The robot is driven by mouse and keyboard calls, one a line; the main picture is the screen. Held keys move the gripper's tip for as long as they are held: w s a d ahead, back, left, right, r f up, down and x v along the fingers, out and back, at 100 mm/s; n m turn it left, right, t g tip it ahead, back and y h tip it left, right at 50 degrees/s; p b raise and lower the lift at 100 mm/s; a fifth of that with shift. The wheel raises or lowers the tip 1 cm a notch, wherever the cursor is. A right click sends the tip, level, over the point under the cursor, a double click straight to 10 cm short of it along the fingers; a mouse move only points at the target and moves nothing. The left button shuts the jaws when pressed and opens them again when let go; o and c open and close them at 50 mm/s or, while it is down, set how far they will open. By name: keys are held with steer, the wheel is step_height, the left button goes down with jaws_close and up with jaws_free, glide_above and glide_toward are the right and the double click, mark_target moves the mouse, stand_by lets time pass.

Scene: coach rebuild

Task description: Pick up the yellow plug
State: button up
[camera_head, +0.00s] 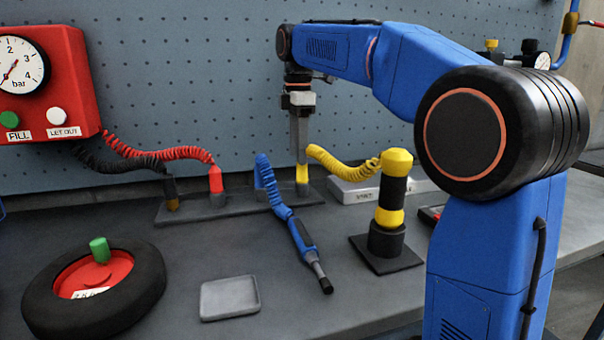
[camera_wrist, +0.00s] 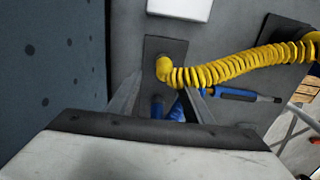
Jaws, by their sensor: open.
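The yellow plug (camera_head: 303,174) stands upright at the right end of a dark holder strip (camera_head: 240,207) by the pegboard. A coiled yellow hose (camera_head: 340,166) runs from its top to a yellow and black post (camera_head: 392,200). My gripper (camera_head: 302,158) points down just above the plug, and its fingertips overlap the plug's top in this view. In the wrist view the plug (camera_wrist: 163,68) lies ahead of my open, empty gripper (camera_wrist: 163,92), roughly centred between the fingers. Whether a finger touches it, I cannot tell.
A blue coiled hose with a tool (camera_head: 306,247) lies close in front of the plug. A red plug (camera_head: 215,180) and a black hose's brass-tipped plug (camera_head: 171,193) stand left. A wheel (camera_head: 140,290) and grey tray (camera_head: 230,298) are nearer. The pegboard (camera_head: 200,70) rises behind.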

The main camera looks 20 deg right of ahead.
mark_target(302, 167)
steer(key=shift+s+d+f, duration=0.15)
steer(key=shift+f, duration=0.75)
steer(key=shift+s+d+f, duration=0.1)
steer(key=shift+f, duration=0.85)
steer(key=shift+s+d+f, duration=0.15)
steer(key=shift+f, duration=0.75)
steer(key=shift+c, duration=0.3)
jaws_close()
steer(key=shift+r, duration=0.15)
step_height(302, 167, up, 14)
steer(key=shift+r, duration=0.25)
